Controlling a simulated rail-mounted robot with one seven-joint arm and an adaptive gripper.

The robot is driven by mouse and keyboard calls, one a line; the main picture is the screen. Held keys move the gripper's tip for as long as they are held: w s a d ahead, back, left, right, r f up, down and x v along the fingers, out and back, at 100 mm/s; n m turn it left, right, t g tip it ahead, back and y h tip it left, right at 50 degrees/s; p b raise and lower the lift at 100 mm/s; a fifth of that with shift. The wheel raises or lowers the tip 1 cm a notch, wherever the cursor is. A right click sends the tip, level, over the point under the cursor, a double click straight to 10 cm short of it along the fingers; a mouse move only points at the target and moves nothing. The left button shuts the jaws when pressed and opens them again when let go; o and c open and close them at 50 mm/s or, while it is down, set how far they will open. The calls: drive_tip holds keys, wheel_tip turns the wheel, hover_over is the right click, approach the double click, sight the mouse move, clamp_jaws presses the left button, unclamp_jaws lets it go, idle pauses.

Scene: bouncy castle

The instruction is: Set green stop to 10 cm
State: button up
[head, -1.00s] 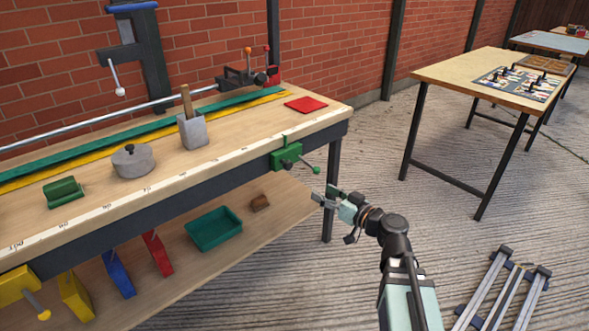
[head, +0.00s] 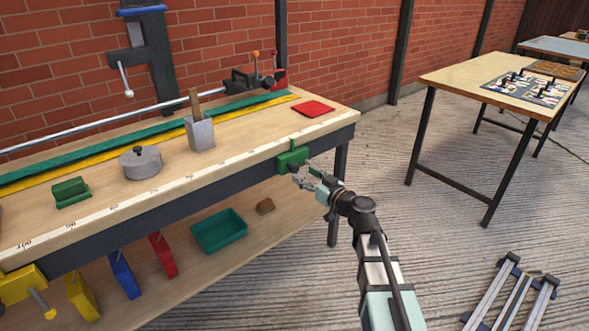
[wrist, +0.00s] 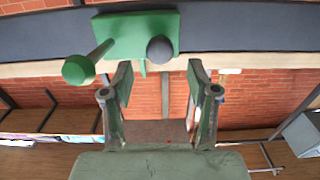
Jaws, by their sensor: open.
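The green stop (head: 291,158) is clamped on the front edge of the workbench, near its right end, beside the numbered scale (head: 150,193). My gripper (head: 305,174) is open at the stop's front, close to its dark knob. In the wrist view the green stop (wrist: 135,22) is at the top, with a round dark knob (wrist: 160,49) and a green-ended lever (wrist: 80,69). My gripper (wrist: 158,82) shows there with its fingers apart and nothing between them but background. The knob appears just beyond the fingertips. I cannot read the stop's exact scale mark.
A yellow stop (head: 20,284) sits at the bench's left. On the bench top are a red pad (head: 314,108), a grey block (head: 200,134), a round grey weight (head: 141,163) and a green block (head: 70,191). A teal tray (head: 219,231) is on the shelf below.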

sight(297, 169)
drive_tip(key=x, duration=0.5)
drive_tip(key=shift+w+a, duration=0.25)
drive_tip(key=shift+a, duration=0.05)
drive_tip(key=shift+d, duration=0.1)
clamp_jaws()
